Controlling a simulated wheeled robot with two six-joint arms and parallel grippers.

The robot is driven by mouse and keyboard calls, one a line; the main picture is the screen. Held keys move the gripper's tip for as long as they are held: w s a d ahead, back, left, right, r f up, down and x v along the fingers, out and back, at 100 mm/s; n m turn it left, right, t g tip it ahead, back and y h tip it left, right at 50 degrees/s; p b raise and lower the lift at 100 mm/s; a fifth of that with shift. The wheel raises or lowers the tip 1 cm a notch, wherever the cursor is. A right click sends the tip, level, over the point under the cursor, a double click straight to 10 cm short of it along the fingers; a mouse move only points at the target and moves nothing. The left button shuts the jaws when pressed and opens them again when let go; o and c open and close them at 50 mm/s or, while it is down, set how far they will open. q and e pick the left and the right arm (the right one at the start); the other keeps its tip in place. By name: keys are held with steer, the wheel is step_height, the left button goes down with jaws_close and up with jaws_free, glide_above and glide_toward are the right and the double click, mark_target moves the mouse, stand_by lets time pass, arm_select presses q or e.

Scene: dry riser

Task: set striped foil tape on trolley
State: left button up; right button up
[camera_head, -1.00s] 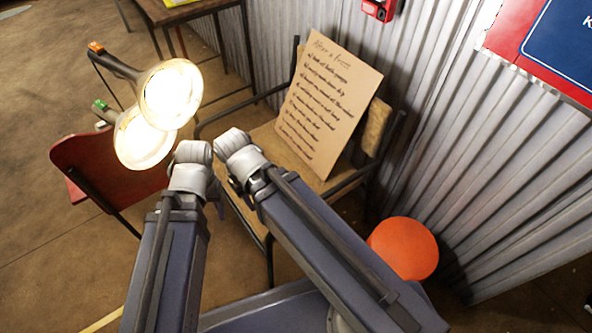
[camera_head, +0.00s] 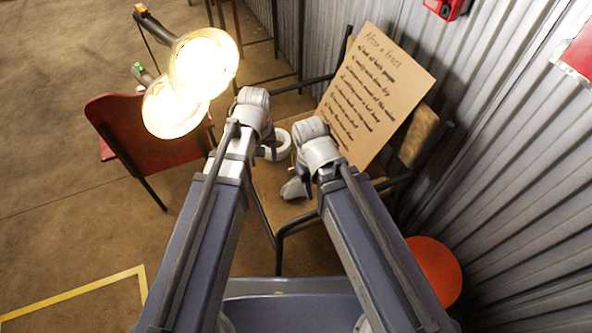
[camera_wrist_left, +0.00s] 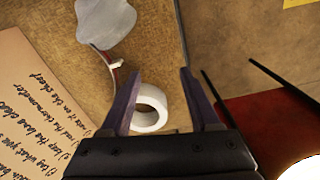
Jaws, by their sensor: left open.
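A white ring-shaped roll of tape (camera_head: 280,146) lies on the seat of a wooden chair (camera_head: 268,188). No stripes can be made out on it. In the left wrist view the roll (camera_wrist_left: 151,118) sits between and beyond the fingers of my left gripper (camera_wrist_left: 160,72), which is open. Whether a finger touches the roll I cannot tell. In the head view my left wrist partly covers the roll. My right arm ends over the same seat, and its jaws are hidden by the wrist. I cannot identify a trolley in either view.
A grey, crumpled-looking item (camera_wrist_left: 106,20) lies on the seat near the roll. A handwritten card (camera_head: 378,92) leans against the chair back. A red chair (camera_head: 125,135), bright lamps (camera_head: 203,62) and an orange round stool (camera_head: 436,270) stand around. Corrugated wall bounds the right.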

arm_select(q)
steer(key=n, duration=0.2)
glide_above(292, 168)
step_height(292, 168, down, 8)
steer(key=b, duration=0.8)
arm_select(e)
step_height(292, 168, down, 8)
steer(key=shift+a+f, duration=0.1)
arm_select(q)
steer(key=shift+r, duration=0.1)
jaws_close()
